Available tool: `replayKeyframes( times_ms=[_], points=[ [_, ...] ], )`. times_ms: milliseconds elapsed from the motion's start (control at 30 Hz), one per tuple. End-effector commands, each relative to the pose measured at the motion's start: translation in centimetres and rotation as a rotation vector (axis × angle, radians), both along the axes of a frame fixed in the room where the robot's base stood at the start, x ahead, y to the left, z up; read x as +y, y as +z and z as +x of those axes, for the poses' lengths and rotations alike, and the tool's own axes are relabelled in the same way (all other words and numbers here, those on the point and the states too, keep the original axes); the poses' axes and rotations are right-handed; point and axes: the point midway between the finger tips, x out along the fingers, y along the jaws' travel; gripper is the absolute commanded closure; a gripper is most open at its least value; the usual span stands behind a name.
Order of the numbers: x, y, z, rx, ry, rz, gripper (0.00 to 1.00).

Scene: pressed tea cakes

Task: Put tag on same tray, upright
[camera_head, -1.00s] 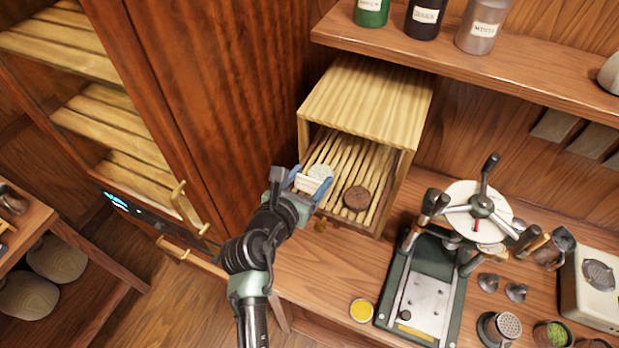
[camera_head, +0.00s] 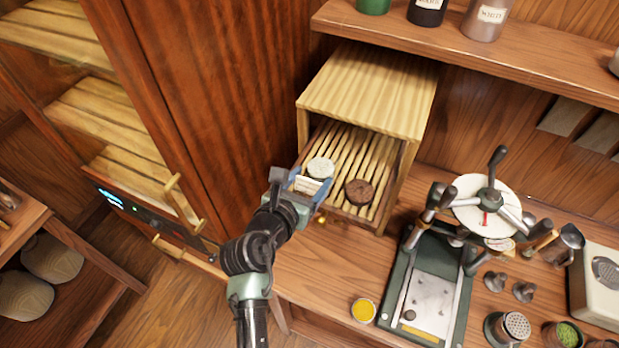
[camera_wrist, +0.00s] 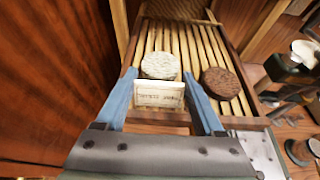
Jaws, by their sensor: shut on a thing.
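The tag (camera_wrist: 159,94) is a small pale card with dark lettering, held upright between the blue fingers of my gripper (camera_wrist: 165,100). It also shows in the head view (camera_head: 307,185). My gripper (camera_head: 309,183) is shut on it at the front of the slatted tray (camera_head: 335,150), which is pulled out of a wooden box. A pale round cake (camera_head: 320,168) lies on the slats just behind the tag. A dark brown cake (camera_head: 358,191) lies to its right. Whether the tag's lower edge touches the tray is hard to tell.
The light wooden box (camera_head: 370,90) stands over the tray's back. A press (camera_head: 430,280) is on the counter to the right. A cabinet with a handle (camera_head: 172,205) is at left, close to my arm. A yellow-topped tin (camera_head: 363,310) sits in front.

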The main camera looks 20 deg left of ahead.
Motion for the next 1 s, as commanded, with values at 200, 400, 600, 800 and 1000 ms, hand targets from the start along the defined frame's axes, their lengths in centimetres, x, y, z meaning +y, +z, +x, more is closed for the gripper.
replayKeyframes(
  times_ms=[200, 400, 600, 800, 1000],
  points=[
    [0.0, -0.6, 0.0, 0.001, 0.000, 0.000, 0.89],
    [0.0, -0.9, 0.0, 0.001, 0.000, 0.000, 0.28],
    [0.0, -0.8, 0.0, 0.001, 0.000, 0.000, 0.00],
    [0.0, -0.8, -0.1, 0.000, 0.000, -0.001, 0.00],
    [0.0, -0.4, -1.3, 0.000, 0.000, -0.001, 0.00]
  ],
)
